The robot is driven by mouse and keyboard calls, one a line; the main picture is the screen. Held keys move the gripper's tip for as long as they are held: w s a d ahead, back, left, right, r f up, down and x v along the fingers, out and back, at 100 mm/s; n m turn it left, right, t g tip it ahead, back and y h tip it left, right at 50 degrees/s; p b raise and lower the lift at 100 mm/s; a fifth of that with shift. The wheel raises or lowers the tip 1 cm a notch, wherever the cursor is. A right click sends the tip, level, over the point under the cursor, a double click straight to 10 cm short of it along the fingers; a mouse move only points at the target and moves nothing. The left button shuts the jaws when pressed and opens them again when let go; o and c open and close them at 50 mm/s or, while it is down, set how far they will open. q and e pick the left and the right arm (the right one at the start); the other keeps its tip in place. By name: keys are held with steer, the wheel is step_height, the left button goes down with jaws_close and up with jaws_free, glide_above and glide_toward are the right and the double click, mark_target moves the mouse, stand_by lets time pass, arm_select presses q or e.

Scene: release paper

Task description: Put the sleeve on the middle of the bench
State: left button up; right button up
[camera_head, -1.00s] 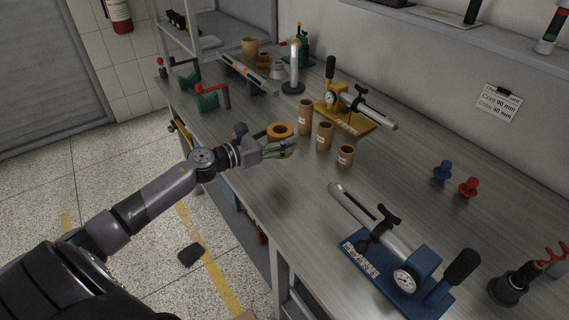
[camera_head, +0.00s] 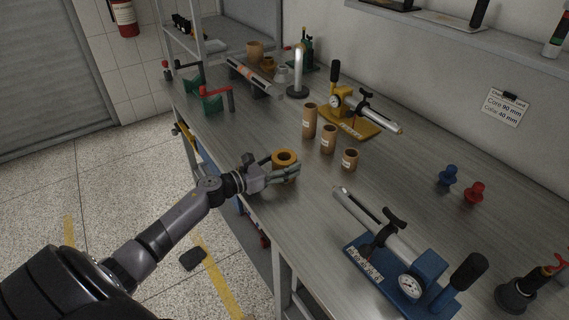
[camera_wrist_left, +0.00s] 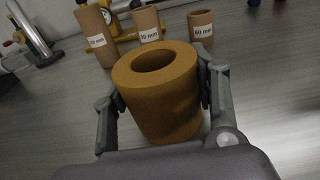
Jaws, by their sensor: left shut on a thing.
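The sleeve is a thick brown-orange ring-shaped tube (camera_head: 285,158) with a wide hole in its top. It stands upright over the bench (camera_head: 262,118), near the front edge. My left gripper (camera_head: 288,173) is shut on it from the front. In the left wrist view, the sleeve (camera_wrist_left: 158,95) sits between the two fingers (camera_wrist_left: 160,110), one on each side. I cannot tell whether its underside touches the bench. My right gripper is not in view.
Three labelled cardboard tubes (camera_head: 328,139) stand just behind and right of the sleeve. A yellow-based device (camera_head: 350,122) is farther back, and a blue-based device (camera_head: 398,268) is at the right front. Blue (camera_head: 447,175) and red (camera_head: 474,191) knobs stand at the right. Bare bench lies between.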

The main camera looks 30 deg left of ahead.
arm_select(q)
steer(key=o, duration=1.3)
steer(key=shift+f, duration=0.1)
steer(key=shift+r+p, duration=0.25)
steer(key=shift+p, duration=0.1)
steer(key=b+v, duration=0.2)
steer(key=v, duration=0.8)
steer(key=shift+s+a+f, duration=0.15)
steer(key=shift+s+a, duration=0.05)
steer(key=shift+s, duration=0.15)
steer(key=shift+s+a, duration=0.25)
steer(key=shift+s, duration=0.3)
